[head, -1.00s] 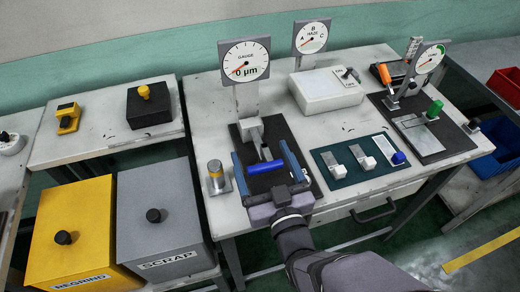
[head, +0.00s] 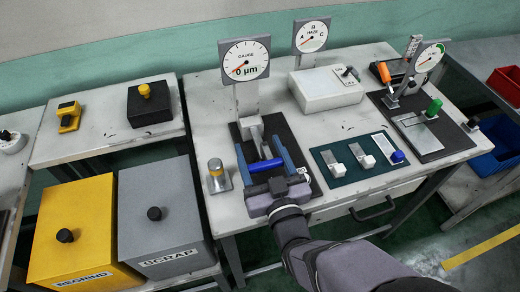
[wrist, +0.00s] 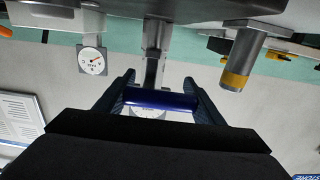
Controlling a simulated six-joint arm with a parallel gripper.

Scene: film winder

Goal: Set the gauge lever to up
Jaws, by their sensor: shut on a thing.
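The gauge (head: 245,58) is a white dial on a post and reads 0 µm. Below it, a grey lever mount (head: 252,128) stands on a dark base plate (head: 285,137). The lever's blue crossbar handle (head: 265,165) lies in front of the mount, low over the plate. My gripper (head: 261,150) is shut on the blue handle, with one finger at each end of it. In the wrist view the blue handle (wrist: 161,99) spans between the two dark fingers, and the grey lever arm (wrist: 154,60) shows beyond it.
A metal cylinder with a yellow band (head: 217,175) stands close left of my gripper. A green panel with small levers (head: 345,170) lies to the right. A white haze box (head: 325,90) stands behind it. The yellow and grey bins are at the left.

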